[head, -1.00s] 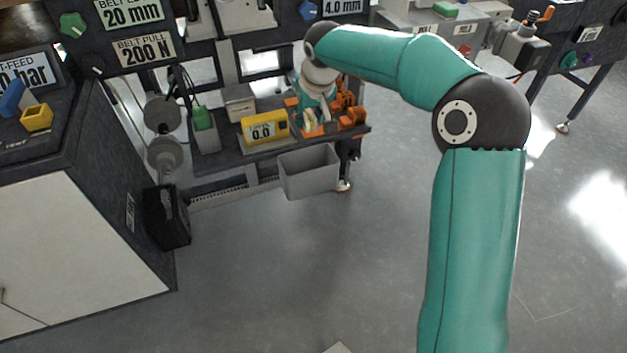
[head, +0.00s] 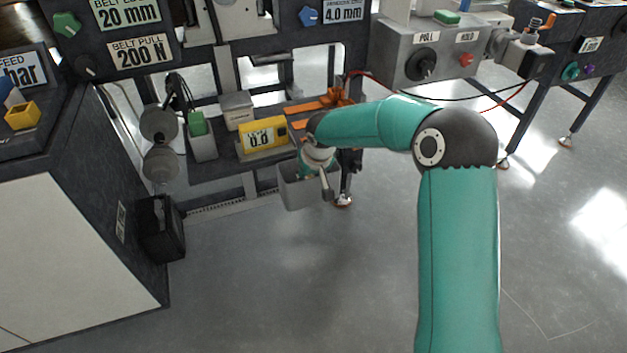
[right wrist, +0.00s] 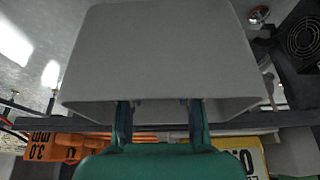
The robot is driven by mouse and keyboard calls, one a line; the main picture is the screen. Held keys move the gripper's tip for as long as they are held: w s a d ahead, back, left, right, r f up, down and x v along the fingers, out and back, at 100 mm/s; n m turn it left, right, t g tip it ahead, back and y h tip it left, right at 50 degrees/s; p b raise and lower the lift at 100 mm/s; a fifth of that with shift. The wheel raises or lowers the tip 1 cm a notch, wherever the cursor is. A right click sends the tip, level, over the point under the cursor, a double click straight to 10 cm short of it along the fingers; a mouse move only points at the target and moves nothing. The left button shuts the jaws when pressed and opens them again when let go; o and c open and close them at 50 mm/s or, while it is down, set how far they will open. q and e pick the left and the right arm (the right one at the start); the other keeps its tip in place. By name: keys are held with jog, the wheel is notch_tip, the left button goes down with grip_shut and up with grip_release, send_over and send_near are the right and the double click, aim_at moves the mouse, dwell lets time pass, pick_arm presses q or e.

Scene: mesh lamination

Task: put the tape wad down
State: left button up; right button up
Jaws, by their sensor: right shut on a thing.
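My right gripper (head: 322,184) is at the grey bin (head: 290,194) in the head view, over its right part and pointing down. In the right wrist view the bin (right wrist: 160,55) fills the upper middle. The two fingers of my right gripper (right wrist: 160,110) stand apart and their tips are hidden behind the bin's edge. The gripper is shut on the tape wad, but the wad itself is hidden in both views. I cannot tell how deep the fingers are in the bin. My left gripper is not in view.
Behind the bin is a dark shelf with a yellow display (head: 263,135), a pale box (head: 237,110), a grey holder with a green top (head: 201,138) and orange parts (head: 335,98). The floor in front is clear.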

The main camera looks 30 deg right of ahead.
jog(key=shift+f, duration=0.45)
jog(key=shift+f, duration=0.1)
jog(key=shift+f+b, duration=0.5)
jog(key=shift+b, duration=0.15)
jog(key=o, duration=0.9)
jog(key=shift+f, duration=0.1)
jog(key=shift+s, duration=0.1)
jog(key=shift+r+p, duration=0.5)
jog(key=shift+p, duration=0.1)
jog(key=p+v, duration=0.3)
jog(key=v, duration=0.9)
jog(key=shift+r, duration=0.2)
